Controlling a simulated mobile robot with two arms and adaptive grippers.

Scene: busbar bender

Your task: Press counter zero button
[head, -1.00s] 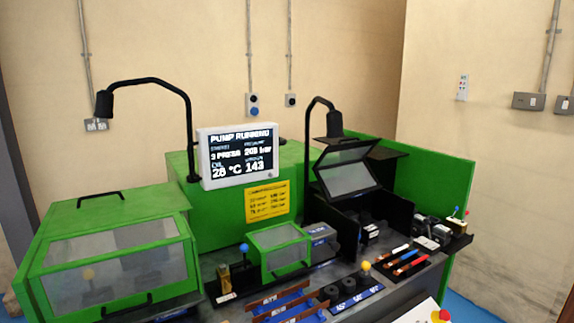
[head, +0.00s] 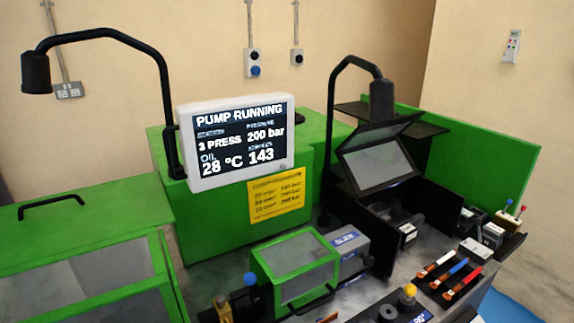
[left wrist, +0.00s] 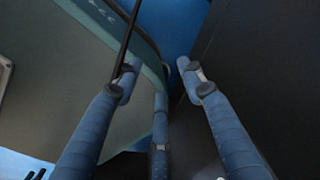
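A white-framed display (head: 237,140) stands above the green machine in the head view. It reads PUMP RUNNING, 3 PRESS, 200 bar, 28 °C and 143. I cannot make out a button marked counter zero. In the left wrist view my left gripper (left wrist: 160,75) has its blue fingers spread apart, with nothing between them. It faces dark and blue surfaces, and no display shows there. Neither gripper shows in the head view, and my right gripper is out of sight.
A black lamp (head: 36,72) arches left of the display, and another lamp (head: 381,98) stands right of it. A yellow notice (head: 277,195) is below the display. A green-framed guard (head: 296,268) and coloured-handled tools (head: 455,274) occupy the bench.

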